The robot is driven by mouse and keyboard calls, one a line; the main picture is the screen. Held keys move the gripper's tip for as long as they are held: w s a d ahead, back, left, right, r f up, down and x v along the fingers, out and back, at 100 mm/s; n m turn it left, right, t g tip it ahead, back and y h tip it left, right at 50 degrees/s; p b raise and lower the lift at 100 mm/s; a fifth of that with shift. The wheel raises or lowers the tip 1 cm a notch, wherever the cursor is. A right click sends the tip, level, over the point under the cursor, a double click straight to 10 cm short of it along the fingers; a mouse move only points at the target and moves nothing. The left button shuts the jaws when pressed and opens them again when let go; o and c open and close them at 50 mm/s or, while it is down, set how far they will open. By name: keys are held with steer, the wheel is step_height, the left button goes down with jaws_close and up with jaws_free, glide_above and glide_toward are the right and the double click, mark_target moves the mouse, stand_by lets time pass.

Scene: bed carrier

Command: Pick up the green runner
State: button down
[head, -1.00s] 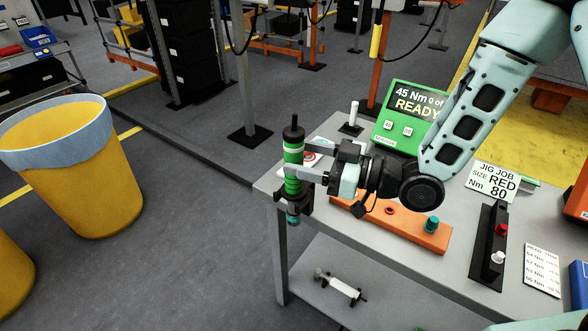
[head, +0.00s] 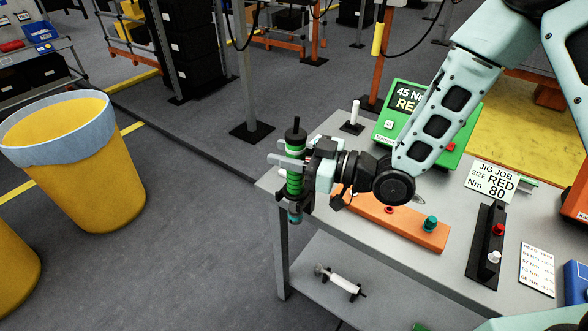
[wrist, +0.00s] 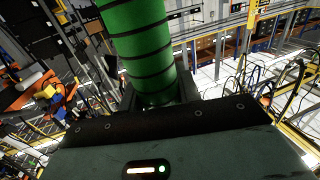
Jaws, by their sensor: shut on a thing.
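The green runner (head: 293,183) is an upright green cylinder with black bands, a black top and a teal lower end. My gripper (head: 288,168) comes from the right and is shut on the runner's upper middle. In the wrist view, the runner (wrist: 138,45) rises from between the jaws, leaning slightly left in the picture. The jaw contact is mostly hidden there.
The grey table (head: 385,250) carries an orange block (head: 405,222), a green READY display (head: 395,125), a white peg (head: 354,115) and a black rack (head: 487,248). A yellow bin (head: 90,175) stands left; the floor between is clear.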

steer(key=shift+r, duration=0.25)
step_height(320, 180, up, 18)
steer(key=b, duration=0.1)
stand_by(0.4)
steer(key=shift+f, duration=0.15)
stand_by(0.5)
